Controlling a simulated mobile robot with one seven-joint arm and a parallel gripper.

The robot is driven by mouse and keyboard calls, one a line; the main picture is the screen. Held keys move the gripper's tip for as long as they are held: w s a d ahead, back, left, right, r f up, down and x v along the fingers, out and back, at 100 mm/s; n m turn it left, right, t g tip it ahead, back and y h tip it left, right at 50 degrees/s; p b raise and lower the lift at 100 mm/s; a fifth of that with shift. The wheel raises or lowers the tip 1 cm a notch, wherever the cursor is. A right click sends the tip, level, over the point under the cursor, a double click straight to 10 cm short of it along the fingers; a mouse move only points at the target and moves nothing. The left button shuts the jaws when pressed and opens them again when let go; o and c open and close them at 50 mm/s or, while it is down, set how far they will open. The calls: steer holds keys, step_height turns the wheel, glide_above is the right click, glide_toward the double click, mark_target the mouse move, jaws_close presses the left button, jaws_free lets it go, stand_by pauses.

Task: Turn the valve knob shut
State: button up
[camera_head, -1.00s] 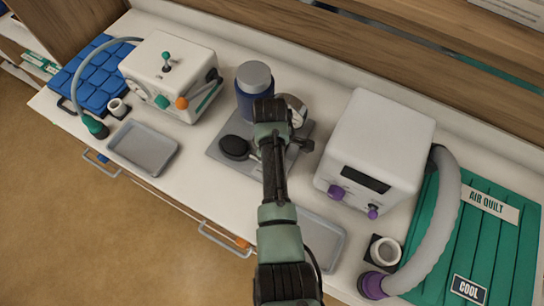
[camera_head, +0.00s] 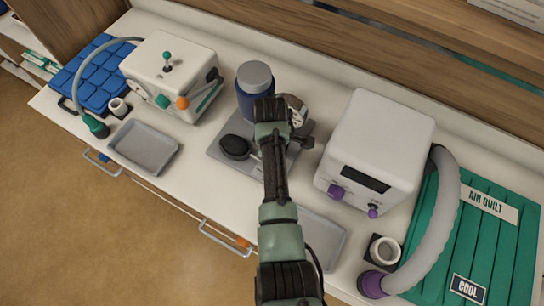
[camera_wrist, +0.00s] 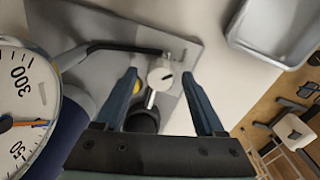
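My gripper (camera_wrist: 159,74) is open in the wrist view, with one finger on each side of a small pale round knob (camera_wrist: 160,77) with a dark pointer mark. A gap shows between the knob and each finger; I cannot tell how far beyond the tips it lies. A dark round part (camera_wrist: 143,121) sits below it, partly hidden by the gripper. A pressure gauge (camera_wrist: 20,100) fills the left edge. In the head view my arm covers the knob above the grey base plate (camera_head: 222,147). The blue cylinder (camera_head: 251,100) and black disc (camera_head: 235,147) stand beside my wrist.
A white box with purple knobs (camera_head: 385,135) stands close on the right. Another white machine (camera_head: 165,70) and a grey tray (camera_head: 145,148) are on the left. A second tray (camera_head: 325,238) lies near the front edge, partly under my arm. A thick hose (camera_head: 440,220) is far right.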

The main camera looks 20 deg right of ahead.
step_height(320, 180, up, 13)
steer(key=b, duration=0.1)
steer(key=shift+s+a+b, duration=0.15)
steer(key=shift+s+b, duration=0.1)
steer(key=shift+b, duration=0.1)
stand_by(0.6)
